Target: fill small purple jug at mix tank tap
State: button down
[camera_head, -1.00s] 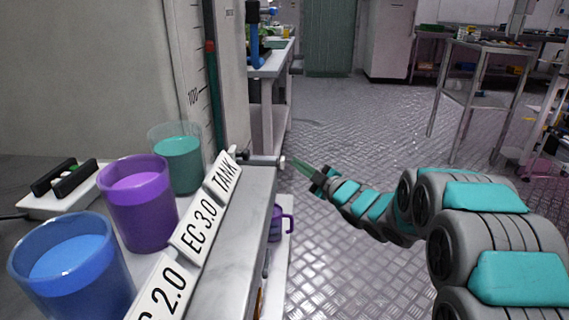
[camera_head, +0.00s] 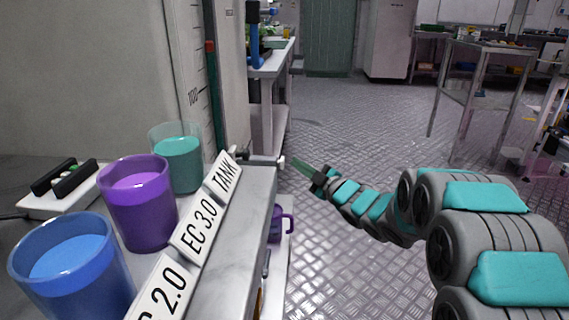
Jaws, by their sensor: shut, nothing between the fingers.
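A small purple jug (camera_head: 279,224) with a handle on its right stands on a low shelf beside the bench, partly hidden by the bench edge. The tap (camera_head: 266,161) sticks out from the bench's far end, next to the TANK label (camera_head: 223,176), above and a little beyond the jug. My gripper (camera_head: 301,164) is shut and empty. Its fingertips point left toward the tap, at about the tap's height in the picture and apart from the jug. I cannot tell whether they touch the tap. The jug's inside is hidden.
On the bench stand a blue cup (camera_head: 70,285), a purple cup (camera_head: 140,215) and a clear cup of green liquid (camera_head: 178,165), behind an EC 3.0 label (camera_head: 199,229). A black-and-white device (camera_head: 62,190) lies at left. Open metal floor (camera_head: 370,120) extends to the right.

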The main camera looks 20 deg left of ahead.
jog(key=shift+a, duration=0.15)
jog(key=shift+s+a, duration=0.1)
jog(key=shift+a, duration=0.2)
jog(key=shift+s+a+b, duration=0.15)
jog(key=shift+a+b, duration=0.3)
jog(key=shift+a, duration=0.05)
dwell(1.1)
jog(key=shift+d, duration=0.15)
dwell(0.3)
jog(key=shift+w+d, duration=0.25)
jog(key=shift+d, duration=0.5)
jog(key=shift+w+d+p, duration=0.2)
jog(key=shift+d+p, duration=0.05)
jog(key=shift+d, duration=0.55)
jog(key=shift+w+d+p, duration=0.2)
jog(key=shift+d+p, duration=0.1)
jog(key=shift+d, duration=0.55)
jog(key=shift+w+d+p, duration=0.2)
jog(key=shift+d+p, duration=0.05)
jog(key=shift+d, duration=0.55)
